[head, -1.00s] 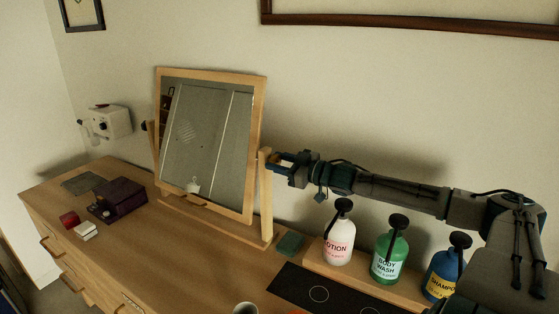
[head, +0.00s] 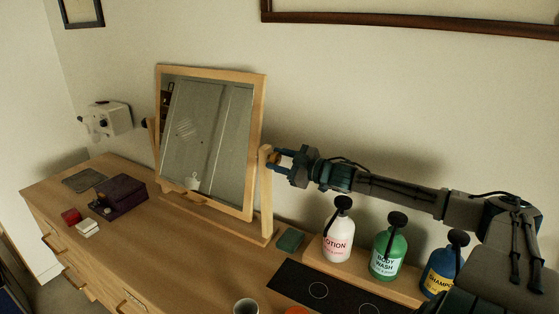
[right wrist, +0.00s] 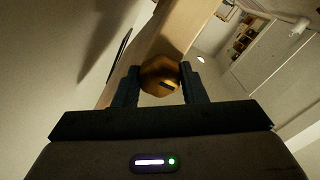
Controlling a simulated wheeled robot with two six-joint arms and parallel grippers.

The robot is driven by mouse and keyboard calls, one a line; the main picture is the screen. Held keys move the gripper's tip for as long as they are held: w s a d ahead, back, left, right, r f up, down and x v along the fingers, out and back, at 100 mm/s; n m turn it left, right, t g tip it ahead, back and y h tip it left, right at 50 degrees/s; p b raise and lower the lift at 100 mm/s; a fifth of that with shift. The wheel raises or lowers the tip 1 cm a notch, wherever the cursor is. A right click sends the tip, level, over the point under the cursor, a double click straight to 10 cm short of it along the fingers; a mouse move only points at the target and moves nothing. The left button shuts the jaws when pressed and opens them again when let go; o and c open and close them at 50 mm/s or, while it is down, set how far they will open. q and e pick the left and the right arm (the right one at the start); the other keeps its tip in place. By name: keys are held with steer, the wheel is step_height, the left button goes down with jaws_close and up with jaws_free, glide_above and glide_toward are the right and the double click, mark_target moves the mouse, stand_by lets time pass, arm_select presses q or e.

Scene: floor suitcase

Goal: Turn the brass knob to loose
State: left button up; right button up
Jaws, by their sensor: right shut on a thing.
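The brass knob (head: 275,158) is on the right post (head: 266,200) of a wood-framed tilting mirror (head: 207,140). My right gripper (head: 278,160) reaches it from the right and is shut on it, one finger above and one below in the head view. In the right wrist view the knob (right wrist: 160,76) is a faceted golden piece with a dark mark, between the two dark fingers (right wrist: 160,88). Its far side, against the post, is hidden. My left gripper is not in view.
A lotion bottle (head: 338,236), a green body wash bottle (head: 388,253) and a blue shampoo bottle (head: 441,273) stand on a wooden riser below my right arm. A teal block (head: 290,240) lies by the mirror's base. A dark purple box (head: 122,195) is at left.

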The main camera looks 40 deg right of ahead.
steer(key=o, duration=1)
steer(key=shift+w, duration=0.1)
